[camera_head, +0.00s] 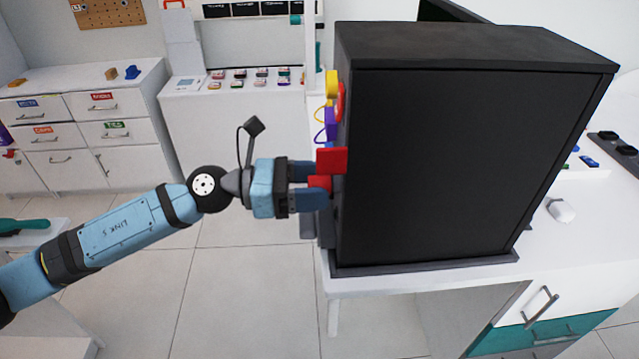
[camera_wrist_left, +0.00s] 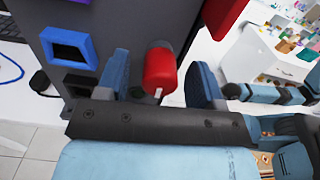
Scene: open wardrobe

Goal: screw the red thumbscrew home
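The red thumbscrew (camera_wrist_left: 158,72) sticks out from the side of a dark cabinet (camera_head: 450,160). In the left wrist view it has a rounded end with a white mark. My left gripper (camera_wrist_left: 161,85) is open, with one blue finger on each side of the thumbscrew and a visible gap on both sides. In the head view my left gripper (camera_head: 308,187) reaches the cabinet's left side from the left, and the red thumbscrew (camera_head: 320,183) shows partly between its fingers. My right gripper is not in view.
A red plate (camera_head: 332,160) sits close to my left fingers; it also shows in the left wrist view (camera_wrist_left: 225,14). Yellow (camera_head: 332,84) and purple (camera_head: 330,124) parts sit higher along the same side. A blue-framed socket (camera_wrist_left: 69,45) is left of the fingers. Open floor lies left.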

